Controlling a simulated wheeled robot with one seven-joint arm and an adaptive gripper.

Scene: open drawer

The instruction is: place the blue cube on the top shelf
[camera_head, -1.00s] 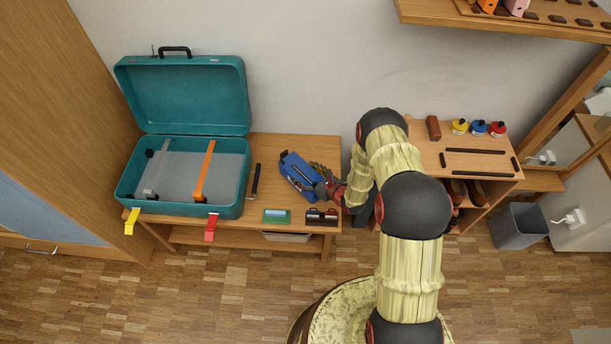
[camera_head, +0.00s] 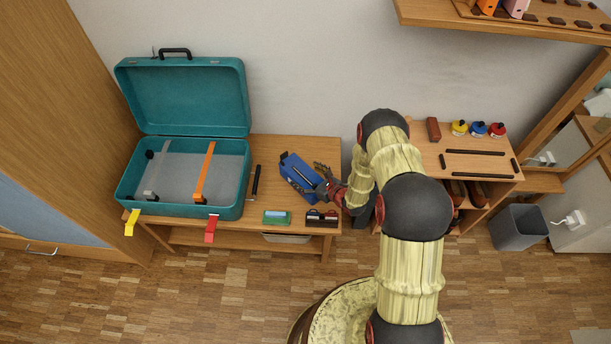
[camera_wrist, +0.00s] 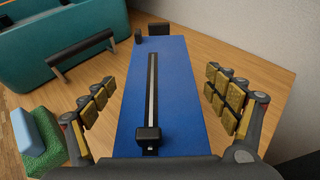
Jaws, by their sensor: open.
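A blue box-like block (camera_head: 297,177) lies on the low wooden table, right of the teal case. A dark slotted strip runs along its top. No other blue cube is clear to me. My gripper (camera_head: 329,183) is open at the right end of this block. In the wrist view the blue block (camera_wrist: 174,75) lies between the spread fingers of my gripper (camera_wrist: 163,95), with a gap on each side. A wooden shelf (camera_head: 480,31) is high on the wall at upper right.
An open teal case (camera_head: 181,205) stands at the left of the table. A side unit (camera_head: 470,135) holds coloured jars (camera_head: 478,128). A grey bin (camera_head: 519,226) stands right.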

